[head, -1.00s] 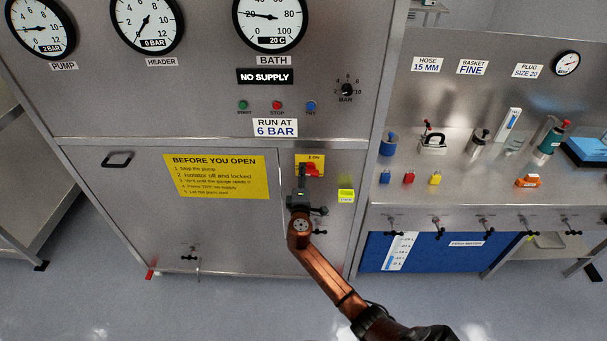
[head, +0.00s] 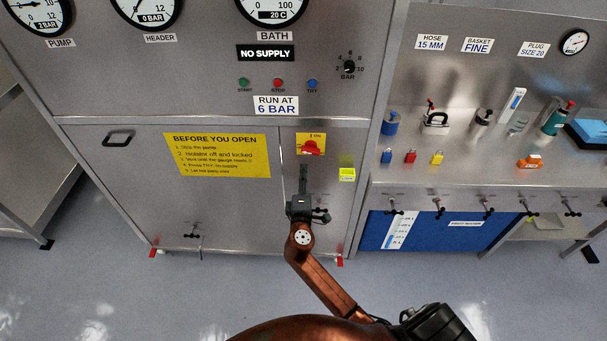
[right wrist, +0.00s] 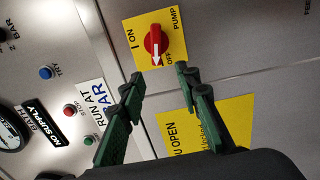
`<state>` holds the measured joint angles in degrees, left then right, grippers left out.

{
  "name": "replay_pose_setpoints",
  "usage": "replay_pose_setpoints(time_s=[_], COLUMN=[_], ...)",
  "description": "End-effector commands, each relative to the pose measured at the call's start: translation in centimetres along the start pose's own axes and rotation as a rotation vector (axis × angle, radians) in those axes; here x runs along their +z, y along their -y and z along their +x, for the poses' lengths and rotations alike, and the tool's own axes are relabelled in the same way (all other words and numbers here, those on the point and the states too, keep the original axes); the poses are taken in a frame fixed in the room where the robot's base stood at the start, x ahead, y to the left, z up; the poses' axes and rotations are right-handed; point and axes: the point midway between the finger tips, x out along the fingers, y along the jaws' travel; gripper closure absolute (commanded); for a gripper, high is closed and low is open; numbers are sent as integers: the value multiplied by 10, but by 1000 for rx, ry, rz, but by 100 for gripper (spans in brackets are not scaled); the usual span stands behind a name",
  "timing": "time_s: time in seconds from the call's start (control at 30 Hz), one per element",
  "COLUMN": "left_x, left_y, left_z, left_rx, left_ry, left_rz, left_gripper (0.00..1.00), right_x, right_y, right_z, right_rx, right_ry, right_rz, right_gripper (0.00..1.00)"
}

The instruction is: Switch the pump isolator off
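The pump isolator is a red rotary handle (head: 312,148) on a yellow plate (head: 302,138), at the upper right of the lower cabinet front. In the right wrist view the red handle (right wrist: 155,40) has a white arrow that points towards the OFF mark, away from the "I ON" mark. My right gripper (head: 303,168) is just below the plate in the head view, apart from the handle. In the right wrist view its two green fingers (right wrist: 158,75) are spread with nothing between them. My left gripper is not in view.
A yellow "BEFORE YOU OPEN" sign (head: 217,156) is left of the isolator. START, STOP and TRY buttons (head: 278,84) are above. Blue, red and yellow padlocks (head: 410,157) stand on the right bench. A small yellow-green tag (head: 347,175) is right of my gripper.

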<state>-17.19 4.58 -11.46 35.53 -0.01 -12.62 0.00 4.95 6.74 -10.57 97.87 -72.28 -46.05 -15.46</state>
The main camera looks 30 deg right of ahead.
Motion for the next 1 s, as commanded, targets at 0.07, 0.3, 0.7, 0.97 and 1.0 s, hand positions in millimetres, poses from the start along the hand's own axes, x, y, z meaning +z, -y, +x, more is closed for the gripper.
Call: replay_pose_setpoints(time_s=[0.07, 0.3, 0.7, 0.97, 1.0], left_x=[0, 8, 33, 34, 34], left_y=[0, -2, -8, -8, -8], left_z=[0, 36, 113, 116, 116], left_rx=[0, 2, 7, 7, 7], left_ry=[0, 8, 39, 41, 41], left_rz=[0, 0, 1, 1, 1], left_gripper=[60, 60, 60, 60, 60], right_x=[0, 2, 19, 22, 23], right_y=[0, 1, 2, -5, -6], right_z=[0, 13, 38, 52, 57], right_rx=[0, -1, -9, -8, -7], right_ry=[0, 8, -3, -12, -13], right_rz=[2, 413, 1672, 1824, 1821], right_gripper=[67, 50, 30, 30, 30])
